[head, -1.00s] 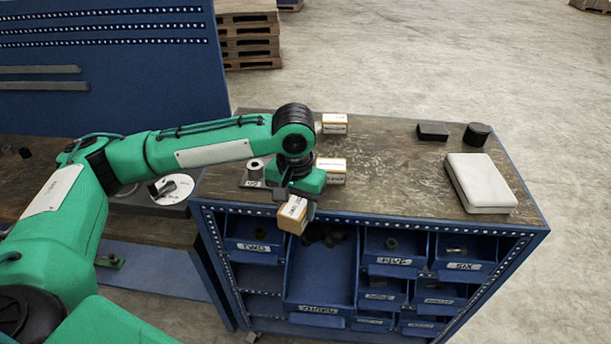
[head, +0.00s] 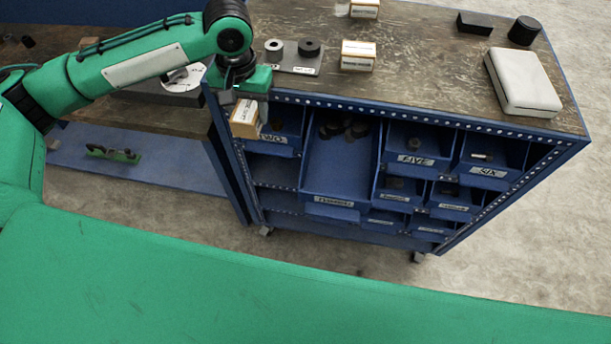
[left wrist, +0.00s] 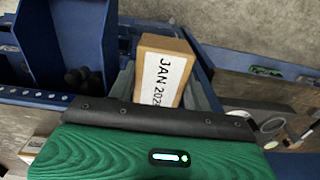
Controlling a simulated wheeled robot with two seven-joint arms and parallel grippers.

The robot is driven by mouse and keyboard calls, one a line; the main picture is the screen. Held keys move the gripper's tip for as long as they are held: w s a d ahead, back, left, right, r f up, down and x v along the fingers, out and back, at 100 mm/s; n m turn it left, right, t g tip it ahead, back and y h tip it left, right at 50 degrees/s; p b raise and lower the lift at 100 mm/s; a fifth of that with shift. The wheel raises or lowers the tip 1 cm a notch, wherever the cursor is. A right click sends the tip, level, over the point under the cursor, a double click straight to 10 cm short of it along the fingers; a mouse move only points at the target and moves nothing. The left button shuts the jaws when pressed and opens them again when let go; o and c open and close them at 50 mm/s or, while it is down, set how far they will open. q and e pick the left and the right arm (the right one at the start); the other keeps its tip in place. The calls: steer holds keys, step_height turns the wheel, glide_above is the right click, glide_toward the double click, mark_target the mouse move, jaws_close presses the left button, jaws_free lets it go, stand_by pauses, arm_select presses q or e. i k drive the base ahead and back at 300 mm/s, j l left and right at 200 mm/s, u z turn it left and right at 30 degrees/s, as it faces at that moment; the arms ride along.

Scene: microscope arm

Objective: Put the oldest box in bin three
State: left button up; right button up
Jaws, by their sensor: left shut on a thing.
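My left gripper (head: 241,101) is shut on a small tan box (head: 244,120) with a white label. In the left wrist view the box (left wrist: 163,75) reads "JAN 202" with the last digit unclear. It hangs in the air, tilted, at the left front of the cabinet, partly covering bin two (head: 283,141). A wide open bin (head: 333,180) right of bin two holds several dark parts; its label is too blurred to read surely. Two other labelled boxes stand on the cabinet top, one nearer (head: 358,63) and one farther (head: 364,11). My right gripper is out of view.
A holder (head: 292,66) with two round pieces, a white case (head: 522,83), a black block (head: 475,24) and a black cylinder (head: 524,31) stand on the cabinet top. Bin five (head: 414,161) and bin six (head: 489,171) are at right. A lower workbench (head: 160,118) is at left.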

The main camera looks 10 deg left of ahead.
mark_target(337, 181)
steer(key=i+l+u, duration=0.1)
steer(key=u, duration=0.35)
steer(key=l+u, duration=0.25)
steer(key=u, duration=0.15)
steer(key=l+u, duration=0.2)
steer(key=u, duration=0.25)
steer(key=l, duration=1.65)
